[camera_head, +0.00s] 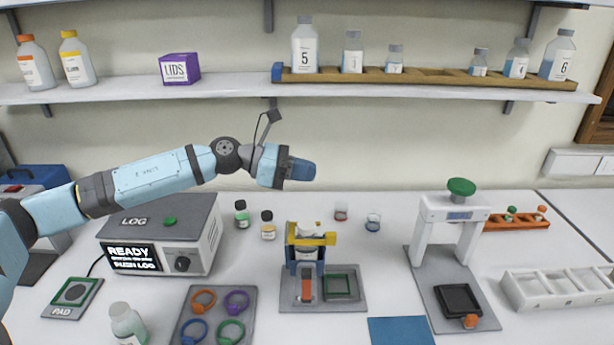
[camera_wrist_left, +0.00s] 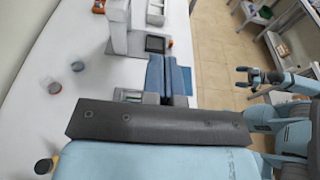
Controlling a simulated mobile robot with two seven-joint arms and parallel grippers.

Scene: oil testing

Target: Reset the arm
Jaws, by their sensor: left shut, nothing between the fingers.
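My left arm reaches in from the left in the head view, raised above the table. Its gripper (camera_head: 303,170) is shut and empty, held in the air in front of the wall below the shelf. In the left wrist view its two blue fingers (camera_wrist_left: 168,78) lie side by side with nothing between them. My right arm shows at the right of the left wrist view, with its gripper (camera_wrist_left: 241,77) small over the floor side. I cannot tell whether it is open or shut.
Below stand a READY/LOG box (camera_head: 165,235), a yellow-and-blue stand (camera_head: 310,240), a white press frame (camera_head: 450,215), a ring tray (camera_head: 212,315) and a white divided rack (camera_head: 560,290). Small bottles (camera_head: 268,225) stand between. The shelf (camera_head: 230,88) runs above my left gripper.

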